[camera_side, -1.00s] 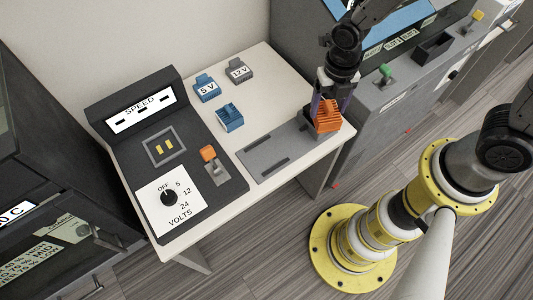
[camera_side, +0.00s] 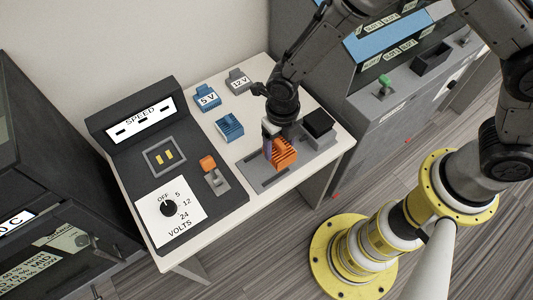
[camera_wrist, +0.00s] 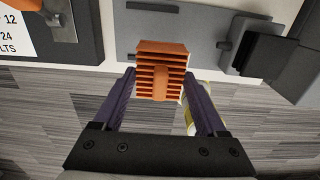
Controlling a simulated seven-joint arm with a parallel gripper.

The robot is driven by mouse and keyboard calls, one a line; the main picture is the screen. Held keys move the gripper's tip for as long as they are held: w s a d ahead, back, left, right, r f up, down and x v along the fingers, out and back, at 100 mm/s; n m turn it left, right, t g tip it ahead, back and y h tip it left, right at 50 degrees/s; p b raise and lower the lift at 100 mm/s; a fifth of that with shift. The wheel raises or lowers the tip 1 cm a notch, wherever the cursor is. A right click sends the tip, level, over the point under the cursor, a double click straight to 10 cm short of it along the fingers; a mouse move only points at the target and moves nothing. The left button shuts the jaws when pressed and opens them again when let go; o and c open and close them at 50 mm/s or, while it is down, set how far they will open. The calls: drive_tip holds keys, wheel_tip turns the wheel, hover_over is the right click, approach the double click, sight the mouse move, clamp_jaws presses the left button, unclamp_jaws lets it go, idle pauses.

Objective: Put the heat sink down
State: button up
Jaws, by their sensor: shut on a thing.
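The orange finned heat sink (camera_side: 284,153) is between the fingers of my gripper (camera_side: 272,144), over the grey slotted plate (camera_side: 259,178) on the white table. In the wrist view, the heat sink (camera_wrist: 162,72) sits between the two purple fingers of my gripper (camera_wrist: 160,98), fins facing the camera. It overlaps the front edge of the plate (camera_wrist: 190,22) there. I cannot tell whether its underside touches the plate. One long slot shows in the plate beside it. My wrist hides part of the plate behind.
A black block on a grey base (camera_side: 318,126) stands at the plate's right end, close to my gripper. A blue finned block (camera_side: 229,126) and blue 5 V (camera_side: 207,97) and grey 12 V (camera_side: 239,80) pieces stand behind. The control panel (camera_side: 236,199) is left.

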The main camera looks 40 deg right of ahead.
drive_tip(key=w+f, duration=0.1)
drive_tip(key=a+f, duration=0.1)
drive_tip(key=w+f, duration=0.1)
drive_tip(key=f, duration=0.1)
drive_tip(key=shift+w+a, duration=0.35)
drive_tip(key=shift+a, duration=0.05)
drive_tip(key=shift+w+f, duration=0.1)
drive_tip(key=shift+f, duration=1.5)
drive_tip(key=shift+f, duration=0.2)
drive_tip(key=o, duration=1.6)
drive_tip(key=shift+c, duration=0.2)
drive_tip(key=shift+r, duration=0.1)
wheel_tip(320, 180, up, 12)
drive_tip(key=shift+r, duration=0.1)
